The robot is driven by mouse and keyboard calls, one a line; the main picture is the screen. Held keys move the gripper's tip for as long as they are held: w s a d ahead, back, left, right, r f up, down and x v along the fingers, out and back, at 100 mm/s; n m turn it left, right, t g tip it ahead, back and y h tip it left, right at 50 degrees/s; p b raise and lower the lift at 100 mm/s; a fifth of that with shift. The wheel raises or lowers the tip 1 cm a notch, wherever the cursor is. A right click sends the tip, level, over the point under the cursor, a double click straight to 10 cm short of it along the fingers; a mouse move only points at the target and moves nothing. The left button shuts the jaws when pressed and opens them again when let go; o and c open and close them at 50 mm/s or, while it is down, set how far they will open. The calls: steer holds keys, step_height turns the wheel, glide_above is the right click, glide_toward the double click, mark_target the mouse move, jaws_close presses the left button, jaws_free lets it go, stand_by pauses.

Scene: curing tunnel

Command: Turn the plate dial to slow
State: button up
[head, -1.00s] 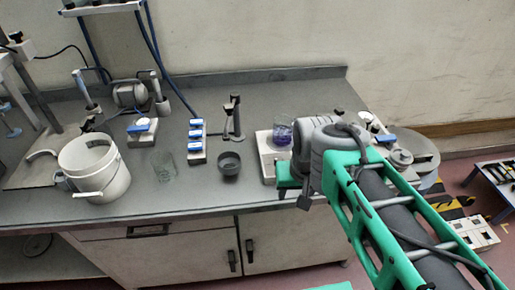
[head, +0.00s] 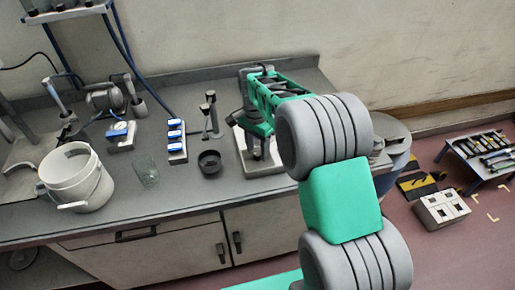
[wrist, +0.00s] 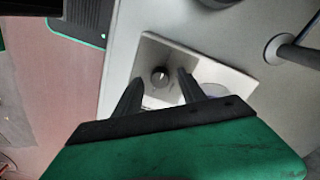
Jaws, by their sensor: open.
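The white plate (head: 241,158) stands on the bench, partly covered by my arm in the head view. In the wrist view, its pale front part (wrist: 150,50) carries a small round grey dial (wrist: 160,76) with a light pointer mark. My gripper (wrist: 158,90) is open, with its two dark fingers apart on either side of the dial in the picture. I cannot tell whether they touch it. The dial's markings are too small to read.
Left of the plate are a small dark bowl (head: 209,162), a blue-and-white switch block (head: 177,140), a clear glass (head: 147,173) and a white bucket (head: 76,178). A thin dark stand (head: 211,118) rises behind the bowl. The bench front edge is clear.

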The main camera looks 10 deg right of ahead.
steer(key=shift+f, duration=0.35)
steer(key=shift+c, duration=0.2)
jaws_close()
